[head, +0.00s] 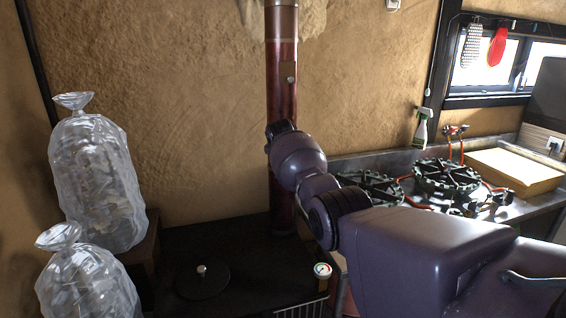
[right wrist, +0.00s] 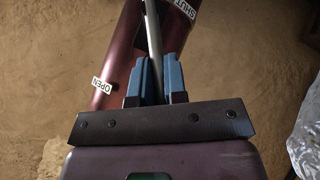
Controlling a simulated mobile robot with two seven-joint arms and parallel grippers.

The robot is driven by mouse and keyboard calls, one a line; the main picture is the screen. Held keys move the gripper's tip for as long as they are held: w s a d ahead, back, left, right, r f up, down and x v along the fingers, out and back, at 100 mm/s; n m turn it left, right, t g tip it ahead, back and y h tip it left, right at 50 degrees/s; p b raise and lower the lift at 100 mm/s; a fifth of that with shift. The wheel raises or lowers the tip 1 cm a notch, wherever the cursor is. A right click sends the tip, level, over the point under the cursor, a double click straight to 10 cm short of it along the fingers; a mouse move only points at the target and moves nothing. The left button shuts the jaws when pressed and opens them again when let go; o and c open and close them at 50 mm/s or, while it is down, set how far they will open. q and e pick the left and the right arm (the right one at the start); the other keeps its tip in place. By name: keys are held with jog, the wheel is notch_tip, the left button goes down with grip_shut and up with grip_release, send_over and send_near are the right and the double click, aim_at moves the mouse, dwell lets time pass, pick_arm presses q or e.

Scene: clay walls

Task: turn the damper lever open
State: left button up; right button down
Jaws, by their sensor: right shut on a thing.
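The dark red stove pipe (head: 282,75) runs up the clay wall in the head view. The damper lever (right wrist: 153,35), a thin grey metal rod, lies in front of the pipe (right wrist: 122,50) in the right wrist view. My right gripper (right wrist: 158,62) has its blue fingers shut on the lever, one on each side. An OPEN label (right wrist: 102,86) is to the lower left of the lever and a SHUT label (right wrist: 186,8) to its upper right. In the head view my right arm hides the lever and the fingers. My left gripper is out of view.
A black stove top (head: 240,258) with a round lid (head: 202,281) and a small gauge (head: 322,270) lies below the pipe. Clear plastic bags (head: 95,185) stand at the left.

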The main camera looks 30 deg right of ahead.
jog(key=shift+s+d+r+y, duration=0.1)
jog(key=shift+d+r+y, duration=0.05)
jog(key=shift+d+y, duration=0.2)
jog(key=shift+s+d+r+m+y+p, duration=0.1)
jog(key=shift+d+r+m+y+p, duration=0.1)
jog(key=shift+d+m+y+p, duration=0.3)
jog(key=shift+s+d+m+t+y, duration=0.1)
jog(key=shift+d+m+t+y, duration=0.3)
jog(key=shift+y, duration=0.55)
jog(key=shift+s+d+y, duration=0.1)
jog(key=shift+d+y, duration=0.1)
jog(key=shift+y, duration=0.2)
jog(key=shift+m, duration=0.3)
jog(key=c, duration=1.2)
grip_release()
jog(key=shift+o, duration=0.2)
jog(key=shift+r, duration=0.1)
